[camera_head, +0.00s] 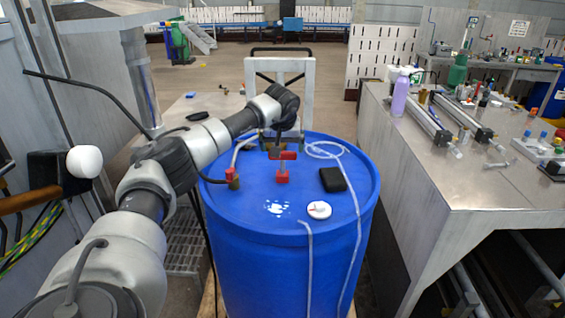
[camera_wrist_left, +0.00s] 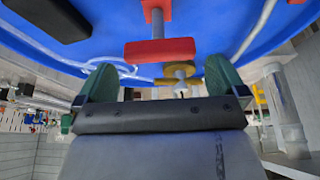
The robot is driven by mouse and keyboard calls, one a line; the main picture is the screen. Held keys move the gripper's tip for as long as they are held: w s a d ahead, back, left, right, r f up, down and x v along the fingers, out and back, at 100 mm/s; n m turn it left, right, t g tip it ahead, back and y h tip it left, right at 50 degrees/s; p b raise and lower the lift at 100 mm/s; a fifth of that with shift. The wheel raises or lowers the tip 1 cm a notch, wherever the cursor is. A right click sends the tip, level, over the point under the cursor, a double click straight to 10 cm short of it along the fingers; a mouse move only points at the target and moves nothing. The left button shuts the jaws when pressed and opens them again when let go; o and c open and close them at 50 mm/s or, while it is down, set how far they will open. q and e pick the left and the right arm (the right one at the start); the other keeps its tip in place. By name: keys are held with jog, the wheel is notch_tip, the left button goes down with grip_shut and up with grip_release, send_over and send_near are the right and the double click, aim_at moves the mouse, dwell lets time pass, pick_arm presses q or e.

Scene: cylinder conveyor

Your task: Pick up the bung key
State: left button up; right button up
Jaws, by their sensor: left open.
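The bung key, with a red crossbar, a grey shaft and a red foot (camera_head: 283,176), stands upright on the blue drum's lid (camera_head: 265,225). In the left wrist view its red crossbar (camera_wrist_left: 160,50) lies just beyond my fingertips, roughly midway between them. My left gripper (camera_head: 281,144) is above the drum at the key's upper end. In the left wrist view the gripper (camera_wrist_left: 160,80) shows two green fingers spread apart with nothing held between them. The arm partly hides the drum's far left side. My right gripper is not in view.
A brass fitting with a red handle (camera_head: 233,172) and hose stands left of the key. A black box (camera_head: 332,180), a white cap (camera_head: 319,210) and clear tubing share the lid. A metal bench (camera_head: 440,180) with a purple bottle (camera_head: 400,95) stands right.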

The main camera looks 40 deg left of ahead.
aim_at(283, 152)
pick_arm(q)
jog(key=p+x, duration=0.1)
jog(key=x, duration=0.3)
jog(key=shift+f+p, duration=0.25)
jog(key=shift+p, duration=0.15)
jog(key=shift+w+f, duration=0.1)
jog(key=shift+f, duration=0.2)
jog(key=shift+r, duration=0.1)
jog(key=c, duration=0.9)
